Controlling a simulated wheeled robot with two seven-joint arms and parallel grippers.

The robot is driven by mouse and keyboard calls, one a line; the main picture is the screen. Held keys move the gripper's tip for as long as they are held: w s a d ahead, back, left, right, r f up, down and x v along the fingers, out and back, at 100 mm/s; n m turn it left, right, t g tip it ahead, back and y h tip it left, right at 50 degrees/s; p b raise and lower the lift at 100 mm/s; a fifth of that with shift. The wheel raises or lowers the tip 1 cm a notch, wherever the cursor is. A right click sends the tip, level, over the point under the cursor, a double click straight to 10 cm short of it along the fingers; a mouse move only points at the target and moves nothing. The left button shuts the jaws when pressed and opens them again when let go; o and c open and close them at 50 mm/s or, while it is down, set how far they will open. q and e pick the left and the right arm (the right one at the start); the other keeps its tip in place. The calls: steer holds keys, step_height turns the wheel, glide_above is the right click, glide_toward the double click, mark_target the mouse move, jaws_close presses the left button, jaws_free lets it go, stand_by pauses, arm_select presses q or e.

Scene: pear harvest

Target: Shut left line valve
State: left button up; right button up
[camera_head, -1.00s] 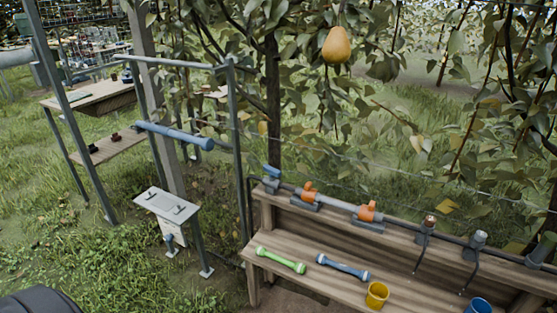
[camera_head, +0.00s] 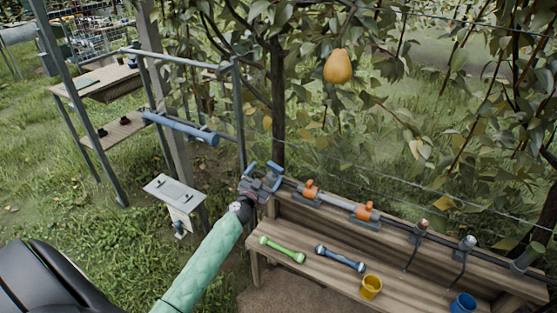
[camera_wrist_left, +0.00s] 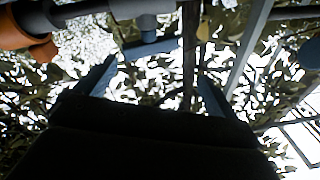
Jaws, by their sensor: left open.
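A dark pipe runs along the top of the wooden bench, with a blue-handled valve at its left end. In the head view my left gripper (camera_head: 263,171) is at that valve and largely hides it. The gripper is open, with its blue-grey fingers spread. In the left wrist view the valve's blue-grey bar handle (camera_wrist_left: 152,48) lies ahead of the gripper (camera_wrist_left: 155,82), between the fingertip directions. I cannot tell whether the fingers touch it. Two orange-handled valves (camera_head: 310,190) (camera_head: 366,211) sit farther right on the pipe. My right gripper is not in view.
The wooden bench (camera_head: 330,285) holds a green tool (camera_head: 282,250), a blue tool (camera_head: 340,259), a yellow cup (camera_head: 371,287) and a blue cup (camera_head: 462,304). A metal frame (camera_head: 238,110) stands just left of the gripper. A pear (camera_head: 338,66) hangs above.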

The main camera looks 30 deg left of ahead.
mark_target(273, 167)
arm_select(q)
steer(key=shift+w+a+f+n+g+h+p, duration=0.1)
steer(key=shift+w+g+h, duration=0.15)
steer(key=shift+h, duration=0.6)
steer(key=shift+w+a+n+g+h+p, duration=0.15)
steer(key=shift+g+h, duration=0.2)
steer(key=shift+h, duration=0.55)
steer(key=shift+w+a+f+n+g+h+p, duration=0.1)
steer(key=shift+w+g+h, duration=0.15)
steer(key=shift+h, duration=0.6)
steer(key=x, duration=0.5)
steer(key=shift+w+d, duration=0.1)
steer(key=shift+w, duration=0.05)
steer(key=shift+x, duration=1.15)
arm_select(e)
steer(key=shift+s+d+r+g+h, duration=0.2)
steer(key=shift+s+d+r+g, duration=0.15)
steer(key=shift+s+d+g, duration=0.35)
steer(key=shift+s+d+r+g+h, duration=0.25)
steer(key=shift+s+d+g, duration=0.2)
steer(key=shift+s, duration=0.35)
arm_select(q)
steer(key=c, duration=1)
